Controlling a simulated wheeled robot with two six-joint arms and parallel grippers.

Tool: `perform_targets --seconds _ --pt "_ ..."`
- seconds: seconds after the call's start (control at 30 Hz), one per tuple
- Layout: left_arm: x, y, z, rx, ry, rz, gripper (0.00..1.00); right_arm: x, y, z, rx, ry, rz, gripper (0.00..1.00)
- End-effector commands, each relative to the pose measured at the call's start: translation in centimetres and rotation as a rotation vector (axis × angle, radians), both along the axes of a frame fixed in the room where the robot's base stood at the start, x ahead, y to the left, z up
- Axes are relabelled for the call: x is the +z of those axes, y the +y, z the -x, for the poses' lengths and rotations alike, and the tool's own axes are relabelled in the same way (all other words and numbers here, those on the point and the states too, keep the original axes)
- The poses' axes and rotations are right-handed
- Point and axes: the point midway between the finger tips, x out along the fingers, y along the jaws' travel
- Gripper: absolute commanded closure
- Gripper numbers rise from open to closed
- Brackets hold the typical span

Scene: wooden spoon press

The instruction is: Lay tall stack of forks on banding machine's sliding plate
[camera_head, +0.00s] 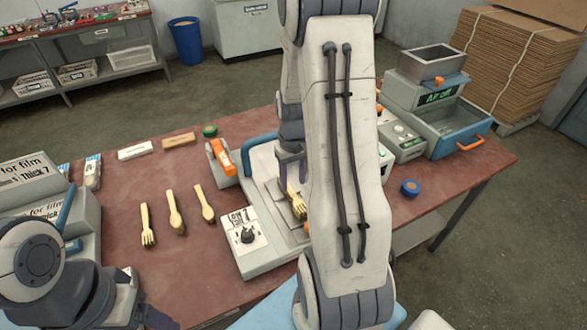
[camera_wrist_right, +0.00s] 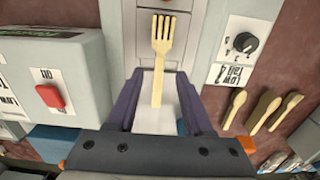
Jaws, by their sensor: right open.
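The stack of wooden forks (camera_head: 297,203) lies on the banding machine (camera_head: 262,258), partly behind my right arm in the head view. In the right wrist view the forks (camera_wrist_right: 161,50) lie tines away from me on the machine's pale plate (camera_wrist_right: 155,121), their handle end between my fingers. My right gripper (camera_wrist_right: 160,100) is open, with a finger on each side and a visible gap to the handle. In the head view this gripper (camera_head: 291,172) is just above the machine. My left gripper (camera_head: 150,318) is at the bottom left, mostly cut off; its fingers are unclear.
Another fork stack (camera_head: 147,226) and two other cutlery stacks (camera_head: 175,212) (camera_head: 204,205) lie left of the machine on the red-brown table (camera_head: 190,275). An orange-and-white tool (camera_head: 221,158) stands behind them. A blue roll (camera_head: 410,187) and a blue-tray machine (camera_head: 443,118) are at the right.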

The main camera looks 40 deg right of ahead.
Motion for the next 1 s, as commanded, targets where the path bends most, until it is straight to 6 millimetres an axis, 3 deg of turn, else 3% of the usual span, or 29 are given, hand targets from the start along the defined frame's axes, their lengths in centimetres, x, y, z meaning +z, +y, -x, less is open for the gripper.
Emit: perform_targets --seconds 0.1,0.23,0.57,0.67,0.77,0.8,0.87,1.0 --pt "-0.3 0.0 0.0 0.000 0.000 0.000 0.31 2.3 -0.1 -0.1 0.000 -0.005 0.003 0.49" --pt "-0.3 0.0 0.0 0.000 0.000 0.000 0.31 3.9 0.0 -0.1 0.000 -0.003 0.002 0.49" --pt "-0.3 0.0 0.0 0.000 0.000 0.000 0.31 5.0 0.6 -0.1 0.013 -0.001 -0.001 0.49" --pt "-0.3 0.0 0.0 0.000 0.000 0.000 0.31 5.8 3.6 -0.6 0.075 -0.007 -0.002 0.49" --pt "-0.3 0.0 0.0 0.000 0.000 0.000 0.31 7.3 9.3 -0.7 0.190 -0.020 -0.006 0.49" --pt "-0.3 0.0 0.0 0.000 0.000 0.000 0.31 7.9 12.0 -0.3 0.246 -0.025 -0.010 0.49" --pt "-0.3 0.0 0.0 0.000 0.000 0.000 0.31 8.8 16.0 0.8 0.334 -0.031 -0.017 0.49" --pt "-0.4 0.0 0.0 0.000 0.000 0.000 0.31 10.4 23.8 5.3 0.536 -0.041 -0.038 0.49"
